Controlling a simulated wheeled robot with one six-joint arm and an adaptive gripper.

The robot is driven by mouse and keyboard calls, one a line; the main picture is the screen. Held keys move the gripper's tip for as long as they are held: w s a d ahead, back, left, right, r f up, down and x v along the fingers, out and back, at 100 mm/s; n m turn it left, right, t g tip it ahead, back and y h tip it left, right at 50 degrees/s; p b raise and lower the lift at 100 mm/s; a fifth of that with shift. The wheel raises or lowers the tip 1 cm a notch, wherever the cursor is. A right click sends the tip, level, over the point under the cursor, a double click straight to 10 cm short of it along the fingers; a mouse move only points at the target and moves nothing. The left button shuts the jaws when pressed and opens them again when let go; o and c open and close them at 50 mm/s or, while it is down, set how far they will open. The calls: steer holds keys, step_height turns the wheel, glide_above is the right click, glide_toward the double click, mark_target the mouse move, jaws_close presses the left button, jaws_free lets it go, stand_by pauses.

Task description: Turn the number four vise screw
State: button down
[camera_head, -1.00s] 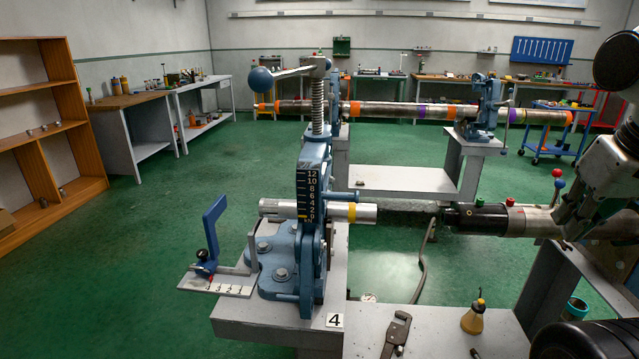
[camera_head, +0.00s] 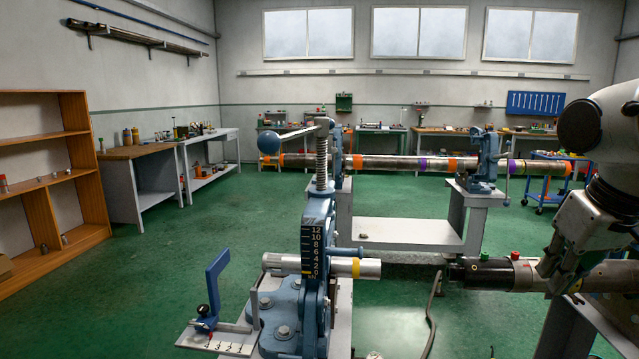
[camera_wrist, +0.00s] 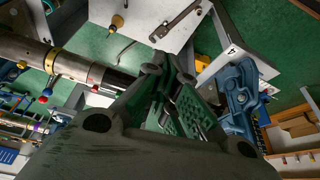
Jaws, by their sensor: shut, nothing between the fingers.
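The number four vise (camera_head: 318,245) is a blue vise on a grey bench in the left middle of the head view. Its threaded screw (camera_head: 321,165) stands upright, topped by a handle bar (camera_head: 298,132) with a blue ball (camera_head: 269,143) at its left end. A steel pipe with a yellow band (camera_head: 340,267) passes through the vise below. The vise body (camera_wrist: 238,95) shows at the right of the wrist view, beside the 4 label (camera_wrist: 232,49). My gripper (camera_wrist: 168,74) is shut and empty, apart from the vise. In the head view its fingers cannot be made out.
A dark pipe (camera_head: 485,271) lies at the right, close to my arm. A blue-handled bracket (camera_head: 214,285) stands left of the vise. Another vise (camera_head: 482,160) holds a long banded pipe behind. A wooden shelf (camera_head: 42,178) stands at left; green floor lies open between.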

steer(key=w+a+r+n+g+y, duration=0.1)
steer(key=w+a+r+n, duration=0.2)
steer(key=w+a+r, duration=0.45)
steer(key=w+a+r+n+y, duration=0.25)
steer(key=w+a+r, duration=0.25)
steer(key=w+a, duration=0.4)
steer(key=a+r+n+g+y, duration=0.1)
steer(key=a+r+n+y, duration=0.1)
steer(key=a+r+n, duration=0.85)
steer(key=w+a+f+m, duration=0.1)
steer(key=a+f, duration=0.3)
steer(key=a, duration=0.4)
steer(key=shift+w+a+f+m+g, duration=0.2)
steer(key=shift+w+m+g, duration=0.1)
steer(key=shift+w, duration=0.2)
steer(key=shift+a+h, duration=0.1)
steer(key=shift+h, duration=0.15)
